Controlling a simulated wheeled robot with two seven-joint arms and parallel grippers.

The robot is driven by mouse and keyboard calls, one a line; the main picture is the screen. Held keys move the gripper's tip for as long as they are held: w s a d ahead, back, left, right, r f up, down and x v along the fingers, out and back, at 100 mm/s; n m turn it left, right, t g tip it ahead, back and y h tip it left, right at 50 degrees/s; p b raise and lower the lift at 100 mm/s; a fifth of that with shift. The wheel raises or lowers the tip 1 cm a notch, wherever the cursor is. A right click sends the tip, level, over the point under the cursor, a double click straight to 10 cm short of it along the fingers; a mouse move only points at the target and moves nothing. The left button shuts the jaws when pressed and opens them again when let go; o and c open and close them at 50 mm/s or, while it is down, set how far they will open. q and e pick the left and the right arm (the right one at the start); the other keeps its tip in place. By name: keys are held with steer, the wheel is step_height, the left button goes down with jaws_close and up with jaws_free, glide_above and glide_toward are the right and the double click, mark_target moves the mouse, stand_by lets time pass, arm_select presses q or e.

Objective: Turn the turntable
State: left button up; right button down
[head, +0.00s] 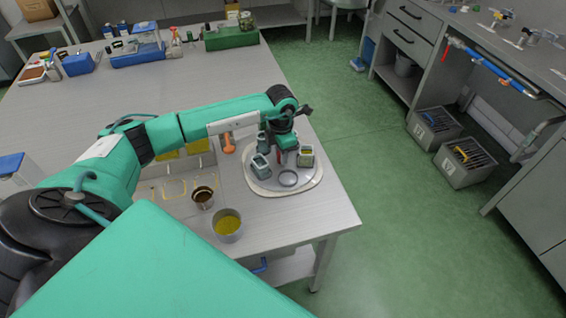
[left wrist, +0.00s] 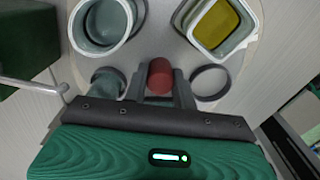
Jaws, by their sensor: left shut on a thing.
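On the plate stand a grey-green round cup (left wrist: 103,24) and a square cup with yellow inside (left wrist: 217,25). A dark ring (head: 288,178) lies on the plate's near side. The arm hides the far part of the plate in the head view.
A small cup with dark content (head: 202,196) and a metal tin of yellow-green stuff (head: 228,224) stand left of the turntable. Blue and green boxes (head: 231,38) line the table's back. The middle of the table is clear. Grey crates (head: 466,162) stand on the floor at right.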

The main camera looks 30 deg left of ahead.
arm_select(q)
steer(key=shift+a+f, duration=0.15)
steer(key=shift+a, duration=0.05)
steer(key=o, duration=0.6)
steer(key=shift+o, duration=0.2)
steer(key=shift+s+a, duration=0.1)
steer(key=shift+a, duration=0.05)
steer(key=shift+f, duration=0.1)
steer(key=r+p, duration=0.1)
steer(key=r, duration=0.1)
steer(key=r+p, duration=0.2)
steer(key=r, duration=0.1)
steer(key=r+p, duration=0.1)
steer(key=r, duration=0.1)
steer(key=shift+d+r, duration=0.25)
steer(key=shift+r, duration=0.15)
steer(key=shift+d+r+p, duration=0.15)
steer(key=shift+r+p, duration=0.15)
steer(key=shift+r, duration=0.05)
